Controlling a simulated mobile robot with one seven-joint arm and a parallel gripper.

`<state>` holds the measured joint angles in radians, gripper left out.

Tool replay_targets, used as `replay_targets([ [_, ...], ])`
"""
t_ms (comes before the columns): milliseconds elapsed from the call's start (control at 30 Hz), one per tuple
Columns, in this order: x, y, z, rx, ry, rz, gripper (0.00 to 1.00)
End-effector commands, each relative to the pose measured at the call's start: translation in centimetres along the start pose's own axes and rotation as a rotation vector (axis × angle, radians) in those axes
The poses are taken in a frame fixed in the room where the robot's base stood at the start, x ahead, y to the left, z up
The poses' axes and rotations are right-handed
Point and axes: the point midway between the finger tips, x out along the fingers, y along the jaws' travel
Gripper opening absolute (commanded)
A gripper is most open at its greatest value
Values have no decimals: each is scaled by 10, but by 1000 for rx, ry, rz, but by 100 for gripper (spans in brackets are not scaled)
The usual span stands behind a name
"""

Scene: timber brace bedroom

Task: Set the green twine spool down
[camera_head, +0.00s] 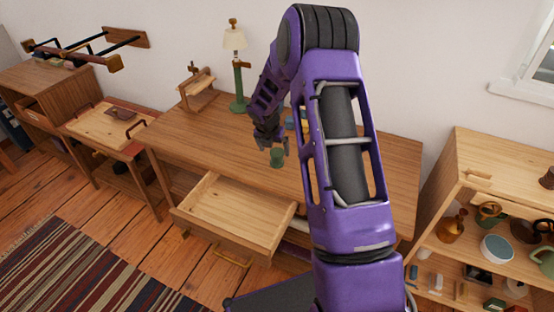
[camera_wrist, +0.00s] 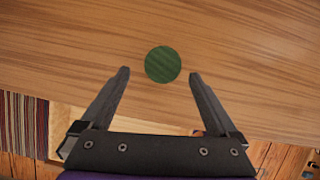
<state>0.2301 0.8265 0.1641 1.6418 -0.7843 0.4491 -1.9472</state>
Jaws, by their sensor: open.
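The green twine spool (camera_wrist: 163,64) shows from above in the wrist view as a round green top. It lies between and slightly beyond my gripper's fingertips, with a gap on both sides. In the head view the spool (camera_head: 277,158) is upright on the wooden desk (camera_head: 370,165), near the front edge by the open drawer. My gripper (camera_head: 270,139) is open just above it. It also shows in the wrist view (camera_wrist: 159,73) with both fingers spread wide and nothing between them held. The arm hides part of the desk.
An open, empty-looking drawer (camera_head: 235,212) juts out below the desk front. A lamp (camera_head: 237,60) and a small wooden stand (camera_head: 197,90) are at the desk's back left. A shelf (camera_head: 500,160) with several items stands at right. A tray table (camera_head: 108,128) is at left.

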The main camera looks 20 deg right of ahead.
Motion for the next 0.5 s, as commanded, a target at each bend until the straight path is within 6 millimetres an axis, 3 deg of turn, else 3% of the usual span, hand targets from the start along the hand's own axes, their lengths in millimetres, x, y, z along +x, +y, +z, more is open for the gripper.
replay_targets([
  [500,54,-3,2,0,-1,3,95],
])
